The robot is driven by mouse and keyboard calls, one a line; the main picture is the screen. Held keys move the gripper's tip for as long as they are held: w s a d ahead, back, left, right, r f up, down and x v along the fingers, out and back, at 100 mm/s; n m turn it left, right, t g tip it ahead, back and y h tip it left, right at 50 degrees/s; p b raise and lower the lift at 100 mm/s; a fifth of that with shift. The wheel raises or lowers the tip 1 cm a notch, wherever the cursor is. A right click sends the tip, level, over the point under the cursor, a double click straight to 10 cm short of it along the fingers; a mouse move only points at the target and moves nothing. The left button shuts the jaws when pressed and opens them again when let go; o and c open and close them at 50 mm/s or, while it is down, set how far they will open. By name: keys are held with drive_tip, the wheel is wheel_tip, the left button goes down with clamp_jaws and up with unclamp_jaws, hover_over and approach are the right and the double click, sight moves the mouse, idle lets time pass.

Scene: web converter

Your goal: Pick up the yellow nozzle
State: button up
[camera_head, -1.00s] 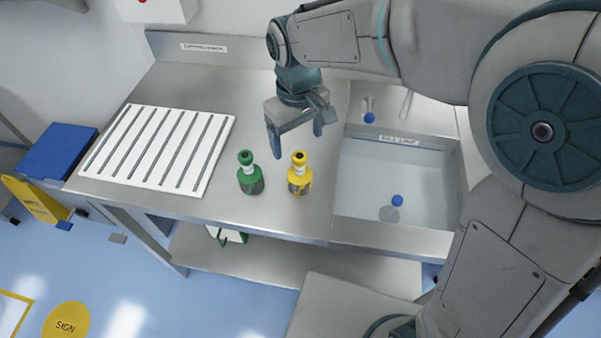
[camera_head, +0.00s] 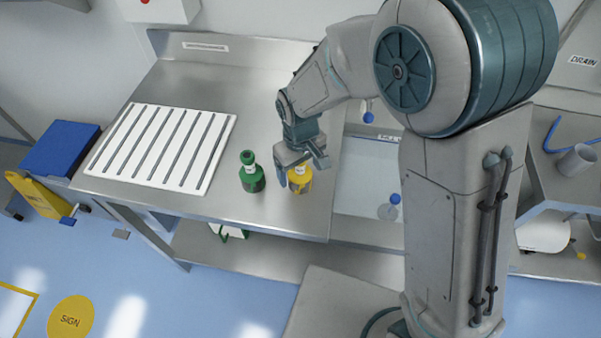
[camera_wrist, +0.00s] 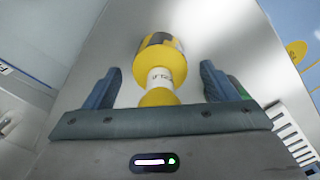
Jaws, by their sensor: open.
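The yellow nozzle (camera_head: 300,181) stands upright on the steel counter, partly hidden behind my gripper in the head view. In the wrist view the yellow nozzle (camera_wrist: 160,75) lies between the two open fingers, with its white neck and yellow tip toward the palm. There is a gap on both sides of it. My gripper (camera_head: 298,175) is open and empty, low over the nozzle. Its fingertips also show in the wrist view (camera_wrist: 160,80). A green nozzle (camera_head: 252,174) stands just to the left of the yellow one.
A white slotted rack (camera_head: 161,148) lies on the counter at the left. A sink (camera_head: 365,182) with a blue-capped item (camera_head: 394,200) is to the right. Bare counter (camera_head: 262,115) lies behind the nozzles; the front edge is near.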

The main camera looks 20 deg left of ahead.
drive_tip(key=c, duration=1.1)
